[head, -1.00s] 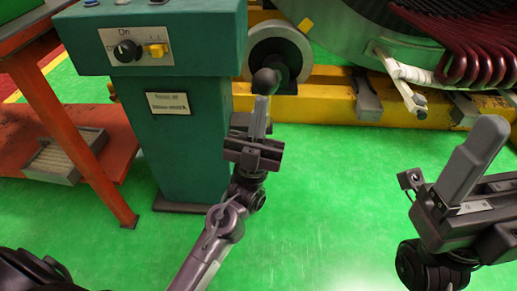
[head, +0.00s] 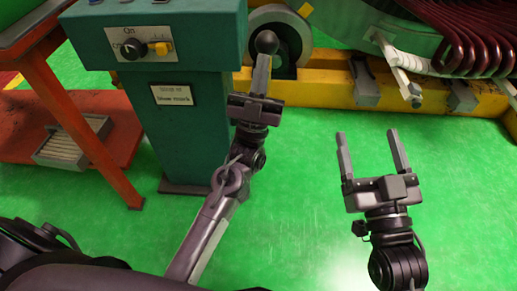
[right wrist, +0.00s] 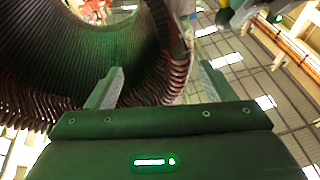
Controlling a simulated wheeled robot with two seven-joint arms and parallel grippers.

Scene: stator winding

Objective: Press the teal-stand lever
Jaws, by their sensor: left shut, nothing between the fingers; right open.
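The teal stand (head: 205,125) is at the left in the head view, with a dial and a yellow switch on its panel. The lever's black ball knob (head: 266,41) shows just right of the stand's upper part; its shaft is hidden. My left gripper (head: 261,62) is shut and empty, pointing away from me, with its fingertips right at the knob's near side in the picture. I cannot tell whether they touch it. My right gripper (head: 367,134) is open and empty over the green floor, well right of the stand. Its fingers also show in the right wrist view (right wrist: 158,85).
A yellow rail base (head: 325,82) and a grey roller (head: 292,25) stand behind the knob. The large stator with dark red coils (head: 465,35) is at upper right. An orange-red rack (head: 85,125) is at the left. Green floor (head: 300,200) between the arms is clear.

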